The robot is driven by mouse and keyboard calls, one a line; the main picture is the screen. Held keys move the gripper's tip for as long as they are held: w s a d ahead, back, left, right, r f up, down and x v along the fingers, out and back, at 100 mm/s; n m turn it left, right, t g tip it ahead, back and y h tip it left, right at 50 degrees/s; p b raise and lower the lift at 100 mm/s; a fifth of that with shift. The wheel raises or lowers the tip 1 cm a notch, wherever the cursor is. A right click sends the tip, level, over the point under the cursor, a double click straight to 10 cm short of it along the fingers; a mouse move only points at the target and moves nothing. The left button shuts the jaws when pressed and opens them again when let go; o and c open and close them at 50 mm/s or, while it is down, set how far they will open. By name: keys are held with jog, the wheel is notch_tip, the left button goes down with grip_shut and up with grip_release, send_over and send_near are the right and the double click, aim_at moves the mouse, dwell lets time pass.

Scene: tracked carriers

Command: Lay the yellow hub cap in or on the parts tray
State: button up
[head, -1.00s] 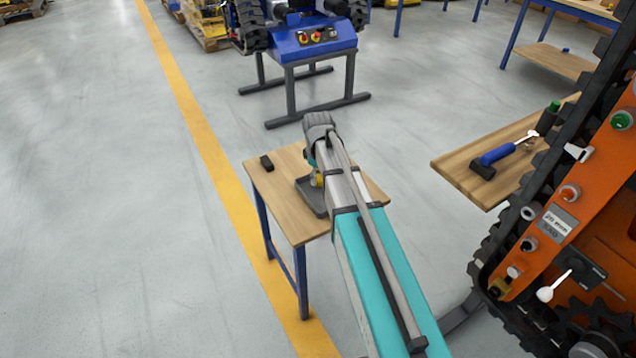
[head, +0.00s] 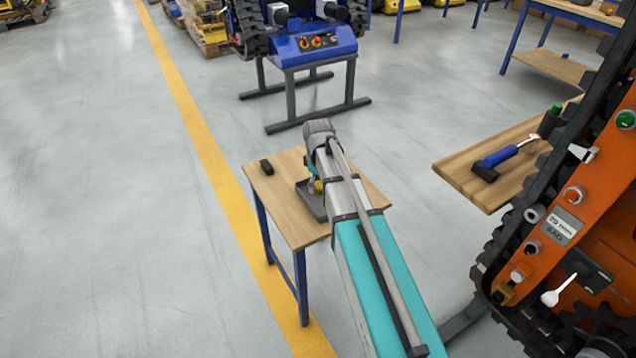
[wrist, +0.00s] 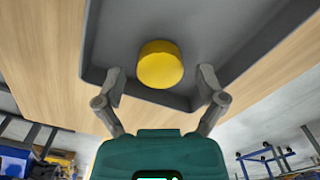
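The yellow hub cap (wrist: 160,66) lies inside the grey parts tray (wrist: 103,42) in the wrist view, close to the tray's near wall. In the head view a small yellow part of the cap (head: 319,187) shows beside my arm, over the tray (head: 313,207). My gripper (wrist: 161,80) is open, with one finger on each side of the cap and a visible gap on both sides. In the head view my arm hides part of the tray and the fingers are hard to make out.
The tray stands on a small wooden table (head: 285,222) with blue legs. A small black block (head: 266,167) lies at its far left corner. An orange tracked carrier (head: 590,240) stands at the right, near a bench (head: 462,170) with a blue-handled tool (head: 500,157). The floor at left is clear.

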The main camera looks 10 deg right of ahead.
aim_at(318, 185)
jog(key=shift+r, duration=0.1)
dwell(0.3)
notch_tip(318, 185, up, 12)
jog(key=p, duration=1.2)
dwell(0.7)
jog(key=s+m, duration=0.9)
jog(key=s, duration=0.9)
jog(key=shift+d+m, duration=0.2)
jog(key=shift+m, duration=0.1)
